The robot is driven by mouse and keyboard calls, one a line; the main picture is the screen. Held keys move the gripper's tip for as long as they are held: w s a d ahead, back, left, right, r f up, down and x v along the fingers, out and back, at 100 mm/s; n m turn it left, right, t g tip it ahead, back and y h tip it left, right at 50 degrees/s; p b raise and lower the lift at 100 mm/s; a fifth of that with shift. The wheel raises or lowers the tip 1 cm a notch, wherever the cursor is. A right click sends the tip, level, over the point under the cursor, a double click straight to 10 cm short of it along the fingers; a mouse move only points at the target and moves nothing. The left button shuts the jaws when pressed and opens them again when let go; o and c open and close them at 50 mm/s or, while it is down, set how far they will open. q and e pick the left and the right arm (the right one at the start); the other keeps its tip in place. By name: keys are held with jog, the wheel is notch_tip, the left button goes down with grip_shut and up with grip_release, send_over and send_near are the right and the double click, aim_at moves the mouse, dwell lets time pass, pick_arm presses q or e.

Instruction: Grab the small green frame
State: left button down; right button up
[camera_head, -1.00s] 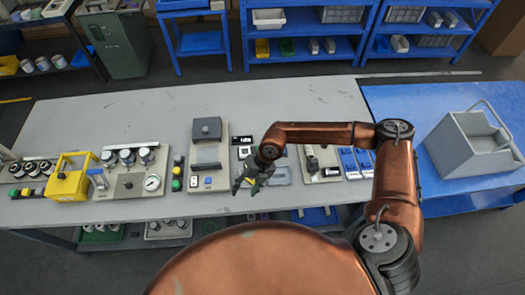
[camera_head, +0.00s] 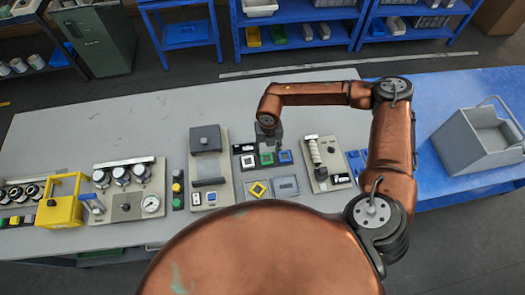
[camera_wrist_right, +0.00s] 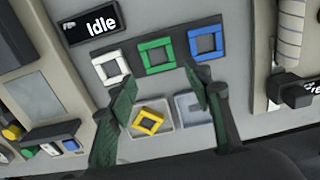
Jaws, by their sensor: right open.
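In the right wrist view my right gripper (camera_wrist_right: 162,84) is open and empty. Its two fingertips are spread on the near side of the green frame, apart from it. My left gripper is not in view.
A yellow frame (camera_wrist_right: 157,113) sits in a shallow tray, with an empty grey tray (camera_wrist_right: 191,116) beside it. A black "Idle" sign (camera_wrist_right: 90,24) lies at the left. A panel with a ribbed handle (camera_head: 314,152) stands to the right. The back of the bench is clear.

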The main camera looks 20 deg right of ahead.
aim_at(267, 160)
jog(key=shift+f, duration=0.4)
jog(key=shift+s+f, duration=0.1)
jog(key=shift+f, duration=0.3)
jog(key=f, duration=0.3)
jog(key=shift+w+a+p, duration=0.1)
jog(key=shift+w+p, duration=0.15)
jog(key=shift+p, duration=0.05)
jog(key=shift+f, duration=1.4)
jog(key=shift+w, duration=0.1)
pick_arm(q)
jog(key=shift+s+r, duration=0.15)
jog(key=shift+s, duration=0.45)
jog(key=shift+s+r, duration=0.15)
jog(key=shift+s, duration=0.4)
pick_arm(e)
jog(key=c, duration=0.7)
jog(key=shift+c, duration=0.2)
